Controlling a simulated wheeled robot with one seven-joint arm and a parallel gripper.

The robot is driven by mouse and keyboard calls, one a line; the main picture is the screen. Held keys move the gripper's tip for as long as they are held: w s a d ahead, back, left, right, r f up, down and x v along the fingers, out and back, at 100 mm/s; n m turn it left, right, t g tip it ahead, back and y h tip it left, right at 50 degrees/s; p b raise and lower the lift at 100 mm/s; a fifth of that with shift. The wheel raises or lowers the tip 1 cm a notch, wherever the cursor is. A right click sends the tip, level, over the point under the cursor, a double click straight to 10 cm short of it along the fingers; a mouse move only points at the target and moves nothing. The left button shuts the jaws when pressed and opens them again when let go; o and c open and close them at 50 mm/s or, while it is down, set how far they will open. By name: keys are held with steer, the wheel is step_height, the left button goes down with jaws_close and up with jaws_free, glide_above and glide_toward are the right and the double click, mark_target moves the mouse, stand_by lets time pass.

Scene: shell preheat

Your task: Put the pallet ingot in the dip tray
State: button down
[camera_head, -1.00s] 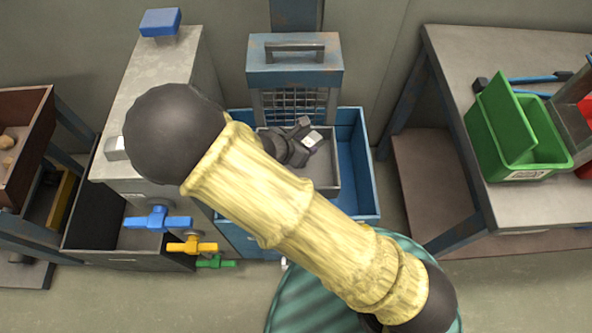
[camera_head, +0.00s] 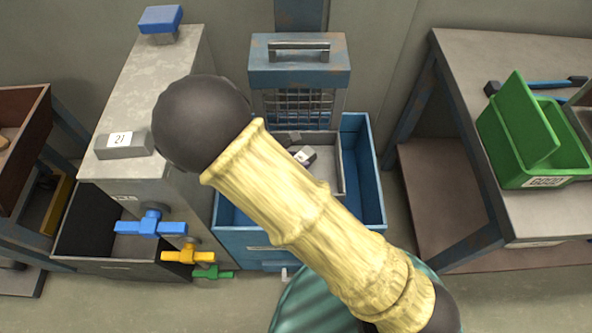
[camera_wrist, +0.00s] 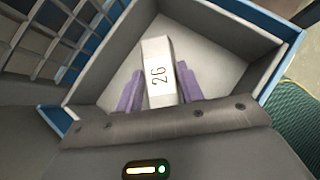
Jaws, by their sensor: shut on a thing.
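The ingot (camera_wrist: 157,52), pale with the number 26 on it, is between the purple fingers of my gripper (camera_wrist: 160,78) in the wrist view. My gripper is shut on it. Behind it is the grey inside of the tray (camera_wrist: 110,88), which I take for the dip tray. In the head view the grey tray (camera_head: 341,178) sits inside a blue bin, and a small labelled ingot end (camera_head: 305,155) shows within it. My arm hides my gripper there. I cannot tell whether the ingot touches the tray floor.
The blue bin (camera_head: 368,165) surrounds the tray, with a blue mesh-fronted unit (camera_head: 300,68) behind. Another ingot marked 21 (camera_head: 124,144) lies on the grey counter (camera_head: 165,75). Blue, yellow and green valve handles (camera_head: 188,256) stick out left. A green container (camera_head: 530,145) stands on the right table.

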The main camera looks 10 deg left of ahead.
steer(key=shift+f, duration=0.5)
steer(key=shift+f, duration=0.1)
step_height(320, 180, down, 4)
steer(key=shift+r+b, duration=0.15)
steer(key=shift+b, duration=0.45)
steer(key=c, duration=0.9)
jaws_free()
steer(key=shift+o, duration=0.2)
steer(key=shift+r, duration=0.1)
steer(key=p+v, duration=0.3)
steer(key=v, duration=0.9)
steer(key=shift+d, duration=0.1)
